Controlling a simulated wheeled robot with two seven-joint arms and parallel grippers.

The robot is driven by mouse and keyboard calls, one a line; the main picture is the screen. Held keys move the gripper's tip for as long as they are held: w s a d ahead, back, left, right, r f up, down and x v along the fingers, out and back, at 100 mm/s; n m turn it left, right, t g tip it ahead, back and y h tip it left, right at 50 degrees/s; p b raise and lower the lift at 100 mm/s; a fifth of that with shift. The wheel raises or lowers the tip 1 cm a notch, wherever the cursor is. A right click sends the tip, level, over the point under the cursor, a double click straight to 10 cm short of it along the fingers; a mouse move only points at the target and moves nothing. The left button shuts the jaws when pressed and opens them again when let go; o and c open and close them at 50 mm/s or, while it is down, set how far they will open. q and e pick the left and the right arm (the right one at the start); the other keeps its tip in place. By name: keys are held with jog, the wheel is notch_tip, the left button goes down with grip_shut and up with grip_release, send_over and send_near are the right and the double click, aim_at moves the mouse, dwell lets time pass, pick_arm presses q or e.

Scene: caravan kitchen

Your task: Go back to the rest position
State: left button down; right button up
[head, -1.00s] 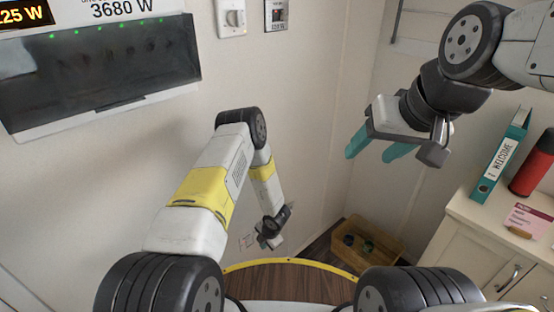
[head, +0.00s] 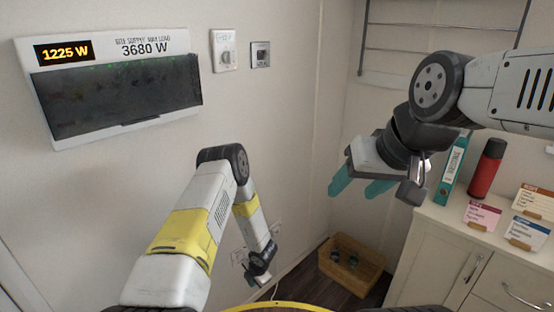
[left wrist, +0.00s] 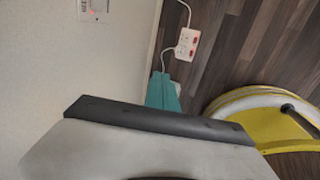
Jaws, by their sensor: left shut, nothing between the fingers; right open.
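My left gripper (head: 259,275) hangs low in front of the wall, at the end of my white and yellow left arm. It is small and dark in the head view. In the left wrist view its grey body fills the bottom and its teal fingertips (left wrist: 163,92) are together, with nothing held. My right gripper (head: 360,187) is in the upper right of the head view. Its two teal fingers are spread apart and empty, pointing down and left. It is in the air, left of the counter in the picture.
A counter (head: 440,213) on the right holds a teal binder (head: 452,168), a red bottle (head: 486,168) and several cards. A wooden crate (head: 352,265) stands on the floor. A power panel (head: 120,90) and a dial (head: 223,50) are on the wall. A white socket strip (left wrist: 187,44) lies on the floor.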

pick_arm(q)
jog(key=w+d+r+m+t+h, duration=0.1)
jog(key=w+d+r+m+h, duration=0.3)
jog(key=r, duration=0.8)
jog(key=w+r+m+t+y, duration=0.15)
jog(key=w+r, duration=0.35)
jog(key=r, duration=0.6)
jog(key=s+r+m+h, duration=0.3)
jog(key=r+m, duration=0.5)
jog(key=r, duration=1.2)
jog(key=s+a+r+m, duration=0.3)
jog(key=s+r+m, duration=0.5)
jog(key=s+r, duration=0.7)
jog(key=s+a+r+m, duration=0.1)
jog(key=s+a+m, duration=0.1)
jog(key=s, duration=0.6)
jog(key=s+a+r+m, duration=0.1)
jog(key=s+a+m, duration=0.2)
jog(key=s, duration=0.4)
jog(key=shift+s+a+m+t+y, duration=0.35)
jog(key=shift+a+y, duration=0.05)
jog(key=shift+y, duration=0.05)
jog(key=shift+r, duration=0.15)
